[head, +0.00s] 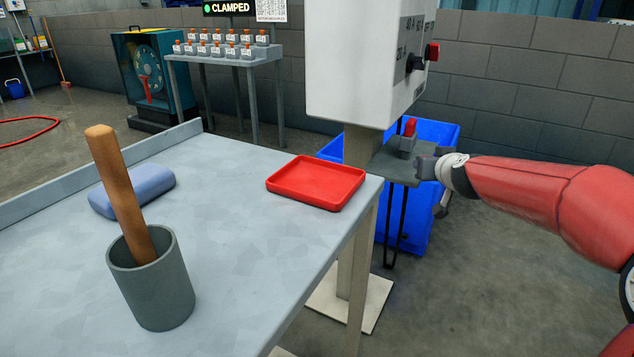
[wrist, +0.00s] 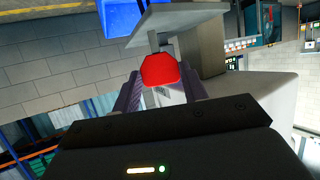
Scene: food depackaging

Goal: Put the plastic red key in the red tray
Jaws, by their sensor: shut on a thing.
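The red key (head: 410,127) stands upright in a small grey block on a small shelf below the white box. My gripper (head: 420,157) reaches in from the right at that block and is shut on the key. In the wrist view the key's red head (wrist: 160,71) sits between my two fingers. How deep the key sits in the block is hidden. The red tray (head: 316,184) lies empty at the right end of the grey table, left of my gripper.
The white control box (head: 358,70) stands on a post behind the table, just above the shelf. A blue bin (head: 443,140) is behind the shelf. A grey cup (head: 150,282) with a wooden stick and a blue-grey pad (head: 160,185) are on the table's left side.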

